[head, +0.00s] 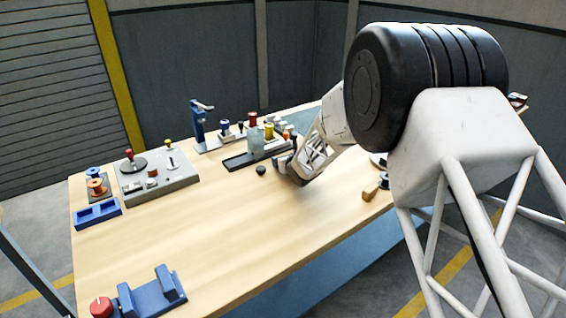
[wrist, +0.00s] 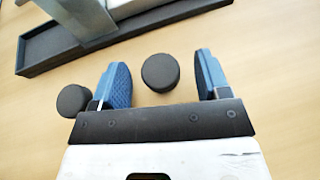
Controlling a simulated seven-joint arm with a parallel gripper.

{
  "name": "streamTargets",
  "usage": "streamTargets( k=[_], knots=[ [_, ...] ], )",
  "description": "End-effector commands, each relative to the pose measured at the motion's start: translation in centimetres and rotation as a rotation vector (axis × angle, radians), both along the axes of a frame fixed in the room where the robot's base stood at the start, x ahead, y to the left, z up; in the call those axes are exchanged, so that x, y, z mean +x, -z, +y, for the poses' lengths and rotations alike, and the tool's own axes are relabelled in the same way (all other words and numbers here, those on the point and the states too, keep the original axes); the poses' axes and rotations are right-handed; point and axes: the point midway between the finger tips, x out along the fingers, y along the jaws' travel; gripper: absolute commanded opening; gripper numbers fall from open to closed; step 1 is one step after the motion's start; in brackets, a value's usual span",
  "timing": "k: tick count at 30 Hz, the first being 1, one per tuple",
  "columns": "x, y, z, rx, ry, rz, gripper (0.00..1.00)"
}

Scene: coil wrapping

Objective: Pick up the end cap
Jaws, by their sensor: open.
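Two dark round end caps show in the wrist view. One end cap (wrist: 160,72) lies between my fingertips, with a gap to each finger. The other end cap (wrist: 72,101) is outside the left finger, close beside it. My gripper (wrist: 163,62) is open, with its blue padded fingers on either side of the first cap and nothing held. In the head view one dark cap (head: 261,170) lies on the table just left of my gripper (head: 287,172); the other cap is not visible there, likely hidden by the gripper.
A dark tray (wrist: 110,40) with a grey upright piece (wrist: 82,14) lies beyond the caps. On the wooden table (head: 220,230) stand a grey control box (head: 160,180), a blue tray (head: 97,214) and a blue cradle (head: 150,296). The table's middle front is clear.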

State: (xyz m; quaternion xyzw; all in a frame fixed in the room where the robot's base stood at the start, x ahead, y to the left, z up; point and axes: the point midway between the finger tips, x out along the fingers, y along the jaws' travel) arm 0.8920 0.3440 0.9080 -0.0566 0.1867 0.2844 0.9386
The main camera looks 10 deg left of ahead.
Motion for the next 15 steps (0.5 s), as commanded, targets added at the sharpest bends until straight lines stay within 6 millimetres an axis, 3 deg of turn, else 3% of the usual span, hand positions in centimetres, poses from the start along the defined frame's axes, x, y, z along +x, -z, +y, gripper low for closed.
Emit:
streamTargets(
  k=[2,12,15],
  knots=[
    [0.00,0.01,0.00,0.000,0.000,0.000,0.68],
    [-0.01,0.01,-0.01,0.000,0.000,0.000,0.17],
    [0.00,0.01,0.00,0.000,0.000,0.000,0.16]
  ],
)
